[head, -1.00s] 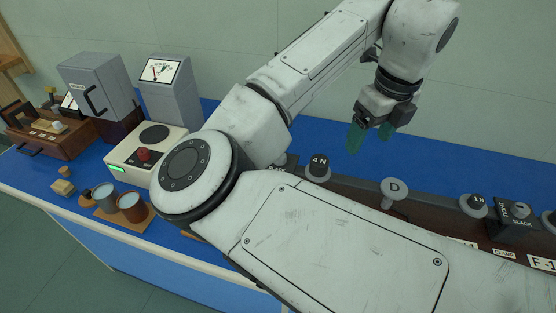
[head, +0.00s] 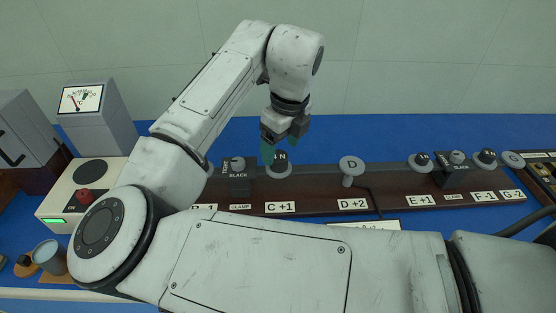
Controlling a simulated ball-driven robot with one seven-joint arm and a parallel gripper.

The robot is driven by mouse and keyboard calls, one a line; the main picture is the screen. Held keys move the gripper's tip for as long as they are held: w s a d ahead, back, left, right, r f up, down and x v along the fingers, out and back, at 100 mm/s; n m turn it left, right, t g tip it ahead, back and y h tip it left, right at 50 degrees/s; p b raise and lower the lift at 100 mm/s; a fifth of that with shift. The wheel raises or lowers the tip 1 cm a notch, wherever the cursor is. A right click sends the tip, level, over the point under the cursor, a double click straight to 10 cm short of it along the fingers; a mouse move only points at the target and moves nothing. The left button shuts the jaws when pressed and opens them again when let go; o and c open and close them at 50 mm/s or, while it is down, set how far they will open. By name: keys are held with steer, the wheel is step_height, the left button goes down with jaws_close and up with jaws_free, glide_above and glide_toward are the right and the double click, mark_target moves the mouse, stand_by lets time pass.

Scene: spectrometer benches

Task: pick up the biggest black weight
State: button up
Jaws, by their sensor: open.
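A black weight (head: 281,158) with a partly hidden marking ending in "N" sits on a grey pan at the C +1 place of the brown rail (head: 325,205). Two smaller-looking black weights stand further right, one on the E+1 pan (head: 421,159) and one near F-1 (head: 488,156). My gripper (head: 281,150) has teal fingers parted and empty. In the picture it overlaps the top of the C weight and hides part of it. I cannot tell whether it touches the weight.
An empty-looking grey pan D (head: 352,164) stands right of the C weight. A cream device (head: 85,190), a meter (head: 100,120) and a cup (head: 50,257) are at left. Blue bench (head: 380,135) behind the rail is clear.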

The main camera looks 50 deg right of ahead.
mark_target(279, 155)
steer(key=f, duration=0.4)
steer(key=shift+w+d, duration=0.1)
steer(key=shift+w, duration=0.3)
jaws_close()
stand_by(0.5)
